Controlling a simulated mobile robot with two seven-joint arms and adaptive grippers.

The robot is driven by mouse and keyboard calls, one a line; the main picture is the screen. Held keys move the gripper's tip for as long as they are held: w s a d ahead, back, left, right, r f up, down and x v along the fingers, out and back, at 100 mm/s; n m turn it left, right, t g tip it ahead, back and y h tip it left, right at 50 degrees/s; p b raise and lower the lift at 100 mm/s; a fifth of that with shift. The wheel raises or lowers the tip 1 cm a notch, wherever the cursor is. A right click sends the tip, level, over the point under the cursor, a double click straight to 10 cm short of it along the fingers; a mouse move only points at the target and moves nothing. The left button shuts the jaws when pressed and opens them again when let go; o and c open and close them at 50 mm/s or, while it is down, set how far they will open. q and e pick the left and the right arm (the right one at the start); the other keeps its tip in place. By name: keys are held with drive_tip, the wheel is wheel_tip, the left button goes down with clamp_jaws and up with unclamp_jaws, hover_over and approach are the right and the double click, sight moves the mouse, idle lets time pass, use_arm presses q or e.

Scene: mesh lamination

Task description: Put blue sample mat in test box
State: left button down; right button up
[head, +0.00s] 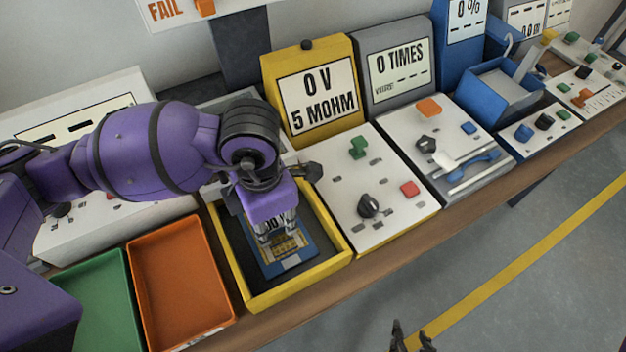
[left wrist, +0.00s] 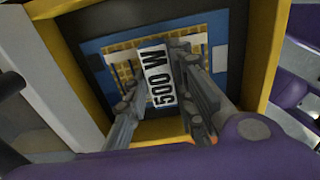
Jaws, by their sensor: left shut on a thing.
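The blue sample mat (head: 299,262) has a yellow grid and a white label reading "500 W" in the left wrist view (left wrist: 157,75). It lies within the walls of the yellow-rimmed test box (head: 333,267), over its dark floor; I cannot tell whether it touches the floor. My left gripper (head: 278,238) points down into the box and is shut on the mat, its fingers on either side of the label in the left wrist view (left wrist: 160,72). The gripper hides part of the mat. My right gripper (head: 412,338) shows at the bottom edge, fingers apart, empty, away from the bench.
An orange tray (head: 180,285) and a green tray (head: 100,305) stand left of the box. A control panel with knobs (head: 385,195) and a yellow meter (head: 315,90) adjoin its right side. The wooden bench edge (head: 395,250) runs along the front.

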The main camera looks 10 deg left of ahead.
sight(274, 225)
use_arm(q)
drive_tip(key=shift+s+d, duration=0.1)
drive_tip(key=shift+s, duration=0.1)
drive_tip(key=c, duration=1.5)
unclamp_jaws()
drive_tip(key=shift+w+f, duration=0.1)
wheel_tip(274, 225, up, 12)
drive_tip(key=shift+r+p, duration=0.2)
drive_tip(key=shift+p, duration=0.25)
